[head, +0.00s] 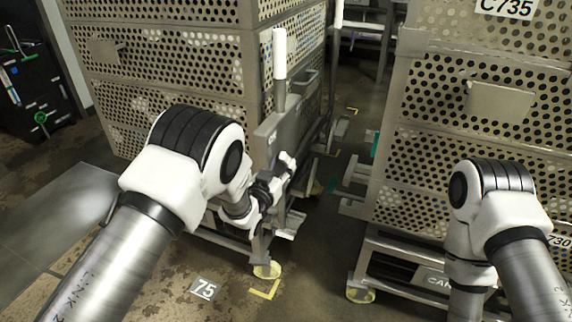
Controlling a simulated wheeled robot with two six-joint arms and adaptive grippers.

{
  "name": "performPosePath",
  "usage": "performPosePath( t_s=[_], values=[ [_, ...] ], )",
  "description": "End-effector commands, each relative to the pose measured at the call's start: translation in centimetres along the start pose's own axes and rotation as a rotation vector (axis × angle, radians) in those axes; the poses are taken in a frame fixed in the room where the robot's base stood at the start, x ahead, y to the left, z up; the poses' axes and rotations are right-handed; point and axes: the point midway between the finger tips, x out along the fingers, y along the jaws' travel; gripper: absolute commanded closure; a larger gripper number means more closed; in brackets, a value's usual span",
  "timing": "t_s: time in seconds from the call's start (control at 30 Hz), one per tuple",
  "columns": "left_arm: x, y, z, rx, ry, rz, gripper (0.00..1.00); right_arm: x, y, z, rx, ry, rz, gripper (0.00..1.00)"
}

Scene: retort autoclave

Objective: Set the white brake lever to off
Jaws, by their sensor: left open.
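The white brake lever (280,54) stands nearly upright at the near corner of the left perforated cart (160,55). Its grey lower shaft meets a grey bracket plate (268,134) on the cart's side. My left gripper (290,161) is below the white grip, in front of the lower part of the bracket and apart from the lever. Its jaws are open and hold nothing that I can see. My right arm is at the right, in front of the other cart, and its gripper is outside the picture.
A second perforated cart (480,90) stands at the right. A narrow floor gap (325,235) runs between the carts. Yellow wheels (267,270) and a floor plate marked 75 (204,289) lie low in front. A dark tool board (32,85) is at the far left.

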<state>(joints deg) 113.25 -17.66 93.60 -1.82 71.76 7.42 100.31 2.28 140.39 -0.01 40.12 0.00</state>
Motion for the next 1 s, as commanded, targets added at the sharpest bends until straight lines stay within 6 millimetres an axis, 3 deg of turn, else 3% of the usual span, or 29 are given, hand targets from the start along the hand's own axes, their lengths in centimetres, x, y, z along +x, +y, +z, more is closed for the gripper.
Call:
performPosePath(
  t_s=[0.2,0.47,0.57,0.6,0.8,1.0],
  values=[
    [3.1,0.0,0.2,0.0,-0.002,-0.001,0.58,0.4,0.0,0.0,0.0,-0.001,0.0,0.6],
    [3.4,-0.1,0.1,0.0,-0.003,-0.001,0.58,0.4,0.0,0.0,0.0,-0.001,0.0,0.6],
    [3.4,-0.1,0.2,0.0,-0.003,-0.001,0.94,0.4,0.0,0.0,0.0,-0.001,0.0,0.6],
    [3.4,-0.1,0.2,0.0,-0.003,-0.001,1.0,0.4,0.0,0.0,0.0,-0.001,0.0,0.6],
    [3.5,-0.1,-0.1,-0.001,-0.012,-0.001,1.0,0.1,0.0,0.0,0.0,-0.001,0.0,0.6],
    [4.5,0.0,-1.5,-0.001,-0.145,0.0,1.0,-2.8,0.0,0.0,0.0,-0.001,0.0,0.6]
  ],
)
